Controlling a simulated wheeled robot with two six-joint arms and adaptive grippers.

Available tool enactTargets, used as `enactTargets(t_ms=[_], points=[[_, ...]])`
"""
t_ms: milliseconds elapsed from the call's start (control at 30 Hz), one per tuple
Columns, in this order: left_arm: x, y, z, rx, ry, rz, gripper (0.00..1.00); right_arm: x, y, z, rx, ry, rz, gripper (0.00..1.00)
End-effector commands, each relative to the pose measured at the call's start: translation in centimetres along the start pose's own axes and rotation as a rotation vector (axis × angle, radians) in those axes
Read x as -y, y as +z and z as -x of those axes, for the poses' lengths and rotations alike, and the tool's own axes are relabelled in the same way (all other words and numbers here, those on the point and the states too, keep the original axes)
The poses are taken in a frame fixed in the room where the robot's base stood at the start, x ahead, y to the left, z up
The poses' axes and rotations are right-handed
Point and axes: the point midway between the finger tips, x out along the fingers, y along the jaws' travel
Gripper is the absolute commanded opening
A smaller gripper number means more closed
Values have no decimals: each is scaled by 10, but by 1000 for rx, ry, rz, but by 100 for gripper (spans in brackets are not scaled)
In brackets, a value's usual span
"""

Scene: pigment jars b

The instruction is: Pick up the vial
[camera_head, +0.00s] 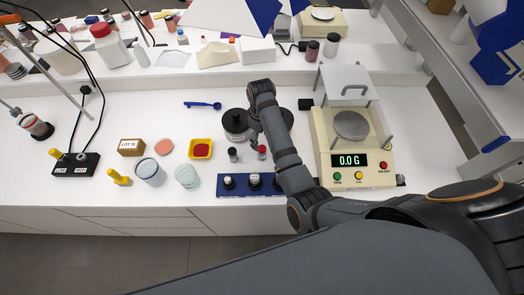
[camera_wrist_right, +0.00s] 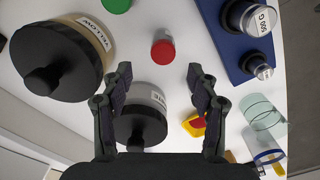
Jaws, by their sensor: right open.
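A small vial with a red cap (camera_head: 262,152) stands on the white bench. In the right wrist view the red cap (camera_wrist_right: 163,50) shows from above, beyond my fingertips and roughly between their lines. A green cap (camera_wrist_right: 117,4) is cut by the wrist view's top edge. My right gripper (camera_head: 253,142) reaches down beside the red-capped vial. In the wrist view the right gripper (camera_wrist_right: 158,78) is open, with nothing between the fingertips. My left gripper is not in view.
Black-lidded jars (camera_head: 237,122) stand close behind, one labelled yellow (camera_wrist_right: 95,45). A blue rack (camera_head: 250,187) with metal weights lies in front. A balance (camera_head: 352,180) reading 0.0 g is at right. A yellow dish of red powder (camera_head: 201,139) is at left.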

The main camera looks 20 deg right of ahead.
Motion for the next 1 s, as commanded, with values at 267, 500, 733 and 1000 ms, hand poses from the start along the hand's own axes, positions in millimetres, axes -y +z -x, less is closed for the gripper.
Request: enactTargets(t_ms=[267, 500, 733, 1000], points=[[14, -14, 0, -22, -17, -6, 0, 0, 2, -42, 2, -1, 1, 60], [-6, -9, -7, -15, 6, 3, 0, 1, 2, -51, 0, 0, 1, 60], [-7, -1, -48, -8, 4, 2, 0, 3, 6, -84, -1, 1, 2, 60], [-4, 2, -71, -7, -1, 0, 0, 3, 6, -98, -1, 1, 2, 60]])
